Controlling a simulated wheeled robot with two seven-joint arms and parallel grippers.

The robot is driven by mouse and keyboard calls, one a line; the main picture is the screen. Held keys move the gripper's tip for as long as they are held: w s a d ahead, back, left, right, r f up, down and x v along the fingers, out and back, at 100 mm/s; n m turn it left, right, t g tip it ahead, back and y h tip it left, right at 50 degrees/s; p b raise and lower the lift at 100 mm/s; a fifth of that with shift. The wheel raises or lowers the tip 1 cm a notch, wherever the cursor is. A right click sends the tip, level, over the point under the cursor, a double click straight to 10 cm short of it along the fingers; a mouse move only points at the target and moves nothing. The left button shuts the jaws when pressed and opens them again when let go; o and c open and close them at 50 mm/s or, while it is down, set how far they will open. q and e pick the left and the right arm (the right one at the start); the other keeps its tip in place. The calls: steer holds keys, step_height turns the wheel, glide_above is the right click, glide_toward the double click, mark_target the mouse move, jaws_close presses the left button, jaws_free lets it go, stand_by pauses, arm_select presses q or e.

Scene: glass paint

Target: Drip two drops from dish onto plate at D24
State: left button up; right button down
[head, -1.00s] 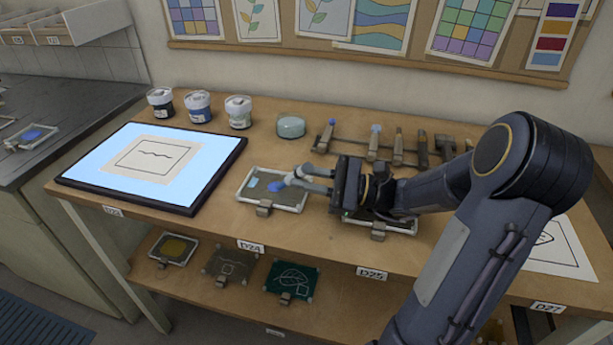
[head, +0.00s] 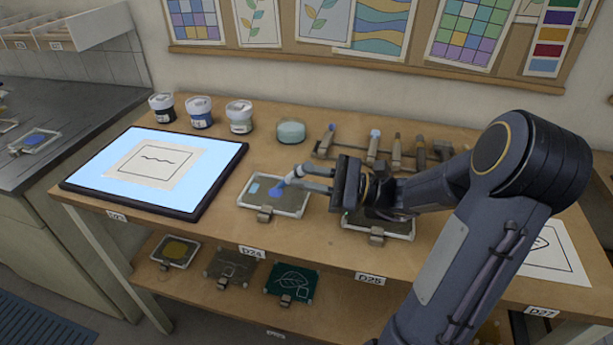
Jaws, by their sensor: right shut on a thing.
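The plate at D24 (head: 288,211) is a light-framed panel on the table, with a clip at its front edge. It has a pale blue patch and a darker blue area on it. My right gripper (head: 308,178) reaches in from the right over this plate, its fingers shut on a small whitish dish (head: 297,174). The dish looks tilted toward the left, with blue at its lower end just above the plate. I cannot tell whether that blue is in the dish, falling or on the plate. My left gripper is out of view.
A second framed plate (head: 392,230) lies at D25, partly under my right gripper. A lit panel (head: 215,187) with a drawing is at left. Lidded jars (head: 200,112), a glass pot (head: 290,130) and a rack of tools (head: 373,150) stand behind.

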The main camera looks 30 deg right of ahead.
mark_target(292, 170)
steer(key=shift+w+a, duration=0.4)
steer(key=shift+w, duration=0.35)
steer(key=shift+w+a, duration=0.35)
steer(key=shift+w, duration=0.35)
steer(key=shift+f, duration=0.15)
steer(key=shift+f+b, duration=0.35)
steer(key=shift+f, duration=0.25)
steer(key=shift+f, duration=0.35)
steer(key=shift+r, duration=0.1)
steer(key=shift+r+p, duration=0.9)
steer(key=shift+r, duration=0.15)
